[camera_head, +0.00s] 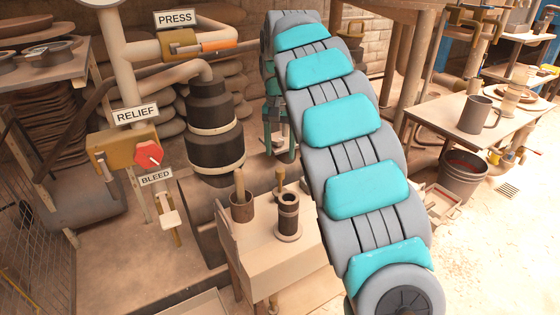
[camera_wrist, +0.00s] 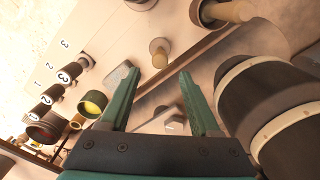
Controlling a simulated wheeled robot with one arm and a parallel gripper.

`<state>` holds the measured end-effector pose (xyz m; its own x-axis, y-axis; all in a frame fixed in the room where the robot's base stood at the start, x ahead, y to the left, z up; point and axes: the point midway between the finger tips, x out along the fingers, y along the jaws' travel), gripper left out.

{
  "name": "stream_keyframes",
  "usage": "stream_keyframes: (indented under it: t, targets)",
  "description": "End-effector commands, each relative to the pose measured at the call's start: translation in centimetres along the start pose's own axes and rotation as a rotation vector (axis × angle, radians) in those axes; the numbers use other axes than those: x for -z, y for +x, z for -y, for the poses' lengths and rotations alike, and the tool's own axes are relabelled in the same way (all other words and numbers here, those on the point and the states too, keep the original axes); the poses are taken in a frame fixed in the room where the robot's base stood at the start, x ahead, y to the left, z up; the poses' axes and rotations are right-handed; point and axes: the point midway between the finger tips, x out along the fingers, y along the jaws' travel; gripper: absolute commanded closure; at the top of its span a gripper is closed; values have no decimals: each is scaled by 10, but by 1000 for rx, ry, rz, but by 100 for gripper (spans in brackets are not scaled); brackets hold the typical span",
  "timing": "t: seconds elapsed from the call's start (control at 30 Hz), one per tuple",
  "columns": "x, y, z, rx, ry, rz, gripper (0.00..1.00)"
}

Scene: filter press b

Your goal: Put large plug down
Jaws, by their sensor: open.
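My gripper (camera_wrist: 157,77) is open, its two teal fingers apart with nothing held between them. In the head view my gripper (camera_head: 281,150) points down beyond the small stand, partly behind my arm. A grey piece with a pale, bolt-like top (camera_wrist: 173,125) shows below the fingers in the wrist view; I cannot tell whether it is the large plug. A round-topped wooden peg (camera_wrist: 159,52) stands beyond the fingertips. A dark cylinder with a yellow inside (camera_wrist: 92,104) lies left of the left finger. No object is clearly recognisable as the large plug.
The black, banded cylinder (camera_wrist: 265,110) is close on the right of my gripper; it also shows in the head view (camera_head: 214,125). The stand (camera_head: 265,250) bears a cup with a wooden handle (camera_head: 241,205) and a dark upright cylinder (camera_head: 288,215). A red valve knob (camera_head: 148,154) is left.

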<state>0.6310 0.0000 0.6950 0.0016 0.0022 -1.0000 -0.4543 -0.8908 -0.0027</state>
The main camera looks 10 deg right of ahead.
Motion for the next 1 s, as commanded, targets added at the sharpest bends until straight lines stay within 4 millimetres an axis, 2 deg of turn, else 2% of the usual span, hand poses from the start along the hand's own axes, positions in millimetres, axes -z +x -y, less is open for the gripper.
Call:
stream_keyframes:
  t: [0.13, 0.37, 0.53, 0.77, 1.0]
  targets:
    - [0, -9, 0, 0, 0, 1, 37]
    - [-2, -11, -1, -1, 0, 1, 37]
    - [-20, -17, -16, -12, -2, 1, 37]
    - [-84, -23, -62, -32, -27, 17, 37]
    - [-168, -10, -107, -39, -100, 50, 37]
